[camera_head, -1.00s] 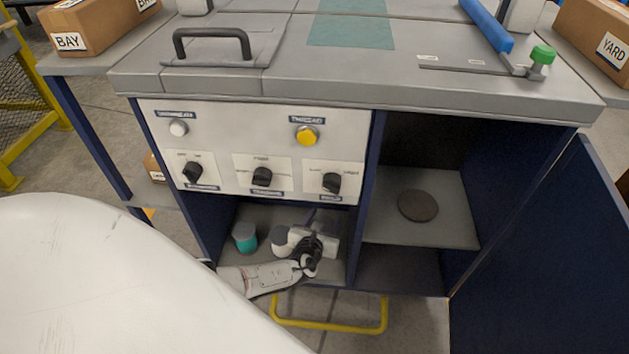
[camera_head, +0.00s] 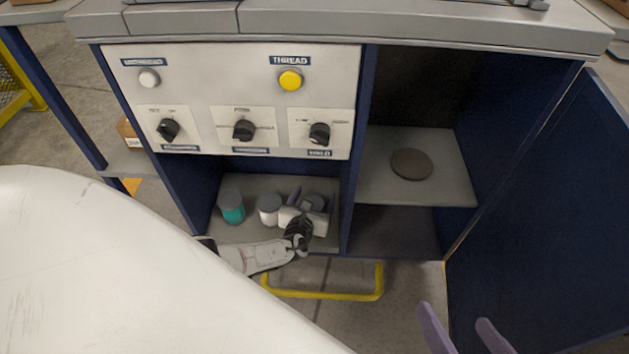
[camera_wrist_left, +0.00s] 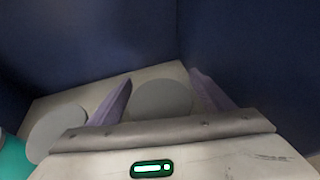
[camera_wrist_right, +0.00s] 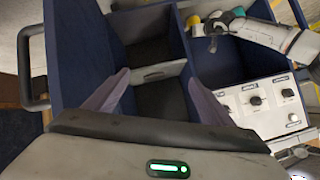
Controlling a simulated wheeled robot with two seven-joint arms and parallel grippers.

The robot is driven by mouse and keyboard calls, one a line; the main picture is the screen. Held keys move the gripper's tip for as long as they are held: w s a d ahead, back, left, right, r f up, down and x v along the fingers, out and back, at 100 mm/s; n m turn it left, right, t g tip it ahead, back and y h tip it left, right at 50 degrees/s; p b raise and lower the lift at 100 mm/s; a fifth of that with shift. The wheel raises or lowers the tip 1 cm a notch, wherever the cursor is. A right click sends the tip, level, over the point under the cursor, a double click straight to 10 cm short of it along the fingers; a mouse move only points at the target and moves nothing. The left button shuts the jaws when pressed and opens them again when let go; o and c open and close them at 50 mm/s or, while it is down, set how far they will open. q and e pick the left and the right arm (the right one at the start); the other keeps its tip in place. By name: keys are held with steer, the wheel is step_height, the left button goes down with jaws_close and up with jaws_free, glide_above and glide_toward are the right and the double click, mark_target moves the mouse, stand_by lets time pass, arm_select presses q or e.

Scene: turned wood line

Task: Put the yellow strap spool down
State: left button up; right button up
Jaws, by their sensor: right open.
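The yellow strap spool, grey-topped in the head view (camera_head: 314,202), stands on the shelf of the lower left bay. Its yellow side shows in the right wrist view (camera_wrist_right: 238,12). My left gripper (camera_head: 311,195) is open in that bay, its purple fingers on either side of the spool; the left wrist view shows its grey top (camera_wrist_left: 162,97) between them. Whether either finger touches it, I cannot tell. My right gripper (camera_head: 465,330) is open and empty at the lower right, before the cabinet.
A white spool (camera_head: 269,210) and a teal spool (camera_head: 231,208) stand left of the yellow one. The bay walls are close. The right bay holds a dark disc (camera_head: 411,164) on its shelf. An open blue door (camera_head: 545,220) stands at right; a yellow floor bar (camera_head: 325,295) lies in front.

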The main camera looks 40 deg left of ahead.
arm_select(q)
steer(key=shift+s+d+r+p, duration=0.1)
steer(key=shift+s+r+p, duration=0.05)
steer(key=shift+s+p, duration=0.2)
steer(key=p+v, duration=0.7)
steer(key=v, duration=0.4)
arm_select(e)
steer(key=s+d+f+g+h, duration=0.1)
steer(key=d+f+h, duration=0.2)
steer(key=d+f, duration=0.1)
steer(key=shift+s+d+g, duration=0.15)
steer(key=shift+g, duration=0.15)
arm_select(q)
steer(key=shift+s, duration=0.1)
arm_select(e)
steer(key=shift+f, duration=0.15)
